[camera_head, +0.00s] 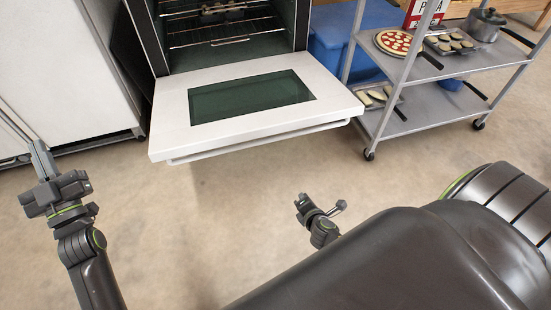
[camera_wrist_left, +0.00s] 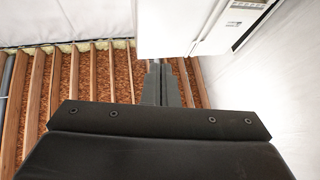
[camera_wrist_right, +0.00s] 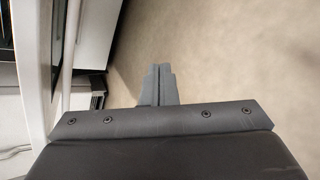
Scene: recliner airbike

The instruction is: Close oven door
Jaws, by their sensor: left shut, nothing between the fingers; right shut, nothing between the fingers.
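The oven door (camera_head: 250,100) is white with a dark green window and hangs open, folded down flat in front of the oven (camera_head: 225,45). Its handle bar (camera_head: 260,142) runs along the front edge. My left gripper (camera_head: 38,155) is shut and empty, left of the door and apart from it; its closed fingers (camera_wrist_left: 160,85) show in the left wrist view. My right gripper (camera_head: 301,203) is low, in front of the door and apart from it. Its closed fingers (camera_wrist_right: 158,85) hold nothing, and a white edge and bar stand to their left in the right wrist view.
A grey wheeled cart (camera_head: 400,120) stands close to the door's right side, with a pizza (camera_head: 395,42), trays and a pot (camera_head: 484,24). A blue bin (camera_head: 335,40) is behind it. A white cabinet (camera_head: 65,60) is at left. The floor in front is clear.

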